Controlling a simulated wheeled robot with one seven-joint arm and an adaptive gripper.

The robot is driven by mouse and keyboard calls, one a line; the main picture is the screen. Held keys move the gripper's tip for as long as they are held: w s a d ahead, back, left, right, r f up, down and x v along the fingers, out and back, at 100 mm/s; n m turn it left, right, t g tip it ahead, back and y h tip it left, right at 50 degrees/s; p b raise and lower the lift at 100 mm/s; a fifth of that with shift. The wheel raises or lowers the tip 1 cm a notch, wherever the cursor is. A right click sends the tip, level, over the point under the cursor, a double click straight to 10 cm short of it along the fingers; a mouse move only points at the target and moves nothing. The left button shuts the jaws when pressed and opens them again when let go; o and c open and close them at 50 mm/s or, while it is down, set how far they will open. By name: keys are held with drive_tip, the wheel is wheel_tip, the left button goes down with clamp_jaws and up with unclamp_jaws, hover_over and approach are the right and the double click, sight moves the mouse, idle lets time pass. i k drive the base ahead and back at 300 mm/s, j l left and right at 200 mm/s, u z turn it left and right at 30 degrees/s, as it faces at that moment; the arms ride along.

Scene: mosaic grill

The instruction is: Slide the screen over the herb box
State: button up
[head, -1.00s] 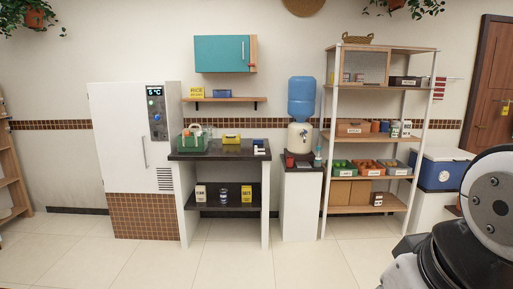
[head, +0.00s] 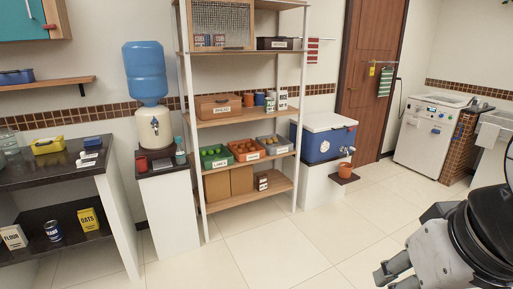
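A wood-framed mesh screen (head: 222,25) stands upright in the upper bay of the shelf rack, over its left part; its top edge is cut off by the picture. Small boxes (head: 201,40) show low behind or at the mesh; I cannot read their labels or tell whether one is the herb box. The right part of that bay is not covered by the screen and holds a dark labelled box (head: 275,43). My gripper (head: 388,279) is at the bottom right, far from the rack, partly cut off; its opening is unclear.
The rack's lower shelves hold a brown crate (head: 218,106) and produce bins (head: 246,150). A water dispenser (head: 147,75) and dark counter (head: 60,170) stand left. A blue cooler (head: 326,138) on a white stand is right of the rack. The floor (head: 290,245) in front is clear.

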sight(251, 2)
drive_tip(key=i+l, duration=0.1)
drive_tip(key=i, duration=0.85)
drive_tip(key=i+l, duration=0.1)
drive_tip(key=i, duration=0.85)
drive_tip(key=j+u, duration=0.05)
drive_tip(key=j, duration=0.05)
